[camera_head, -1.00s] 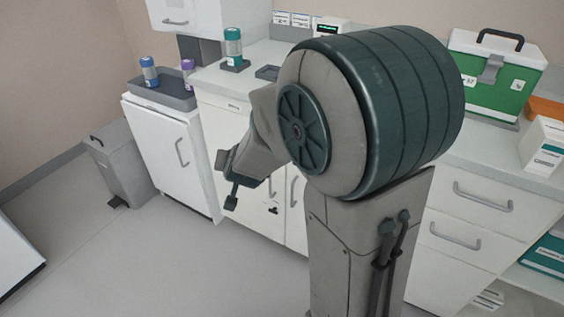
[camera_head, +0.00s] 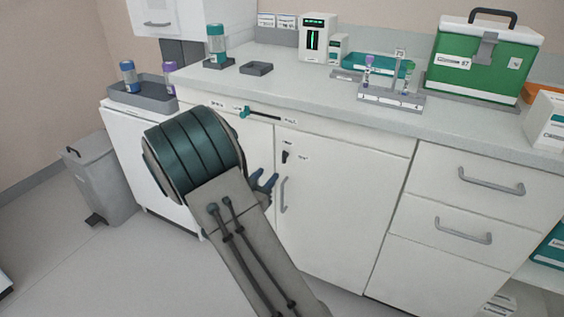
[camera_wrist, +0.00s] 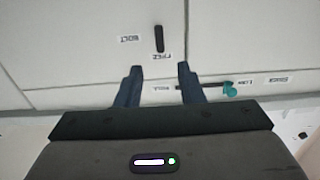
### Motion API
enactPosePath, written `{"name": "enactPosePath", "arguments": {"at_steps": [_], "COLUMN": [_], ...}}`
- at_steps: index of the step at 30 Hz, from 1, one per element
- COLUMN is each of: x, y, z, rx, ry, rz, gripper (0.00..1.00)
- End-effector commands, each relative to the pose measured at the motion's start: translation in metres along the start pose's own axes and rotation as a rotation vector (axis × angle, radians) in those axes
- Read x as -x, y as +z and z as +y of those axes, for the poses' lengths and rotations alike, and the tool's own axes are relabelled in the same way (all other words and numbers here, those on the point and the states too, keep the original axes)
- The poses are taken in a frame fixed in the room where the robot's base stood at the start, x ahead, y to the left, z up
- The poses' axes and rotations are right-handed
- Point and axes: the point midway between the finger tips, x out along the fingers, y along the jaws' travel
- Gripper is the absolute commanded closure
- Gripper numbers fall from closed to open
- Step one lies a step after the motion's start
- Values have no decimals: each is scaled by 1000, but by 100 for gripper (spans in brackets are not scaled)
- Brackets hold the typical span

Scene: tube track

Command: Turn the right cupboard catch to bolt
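The right cupboard catch (camera_head: 285,157) is a small black lever on the upper left of the right cupboard door (camera_head: 340,190). It also shows in the wrist view (camera_wrist: 159,38), upright, in line with the FREE label (camera_wrist: 163,56). The BOLT label (camera_wrist: 130,38) lies to its left there, at a right angle to the lever. My gripper (camera_head: 271,179) is open and empty, below and left of the catch in the head view. In the wrist view my gripper (camera_wrist: 160,68) has its blue fingers spread, with the catch beyond the gap, apart from both fingers.
A dark slider bar with a teal knob (camera_head: 245,112) runs along the cupboard front above the doors; its knob (camera_wrist: 230,90) is right of my fingers in the wrist view. A vertical door handle (camera_head: 283,195) stands below the catch. The counter edge (camera_head: 400,132) overhangs.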

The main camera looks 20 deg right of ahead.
Motion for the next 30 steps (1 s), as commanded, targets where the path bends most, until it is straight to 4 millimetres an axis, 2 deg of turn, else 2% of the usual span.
{"name": "enactPosePath", "arguments": {"at_steps": [1, 6, 13, 19, 28, 30], "x": [-13, -50, -88, -103, -105, -105], "y": [2, 3, 2, 1, 1, 1], "z": [1, 1, 0, 0, 0, 0], "rx": [-1, 0, -1, 0, 1, 1], "ry": [5, 4, 1, -1, -2, -2], "rz": [2, 1, 0, -1, -2, -2], "gripper": [65, 65, 65, 65, 65, 85]}}
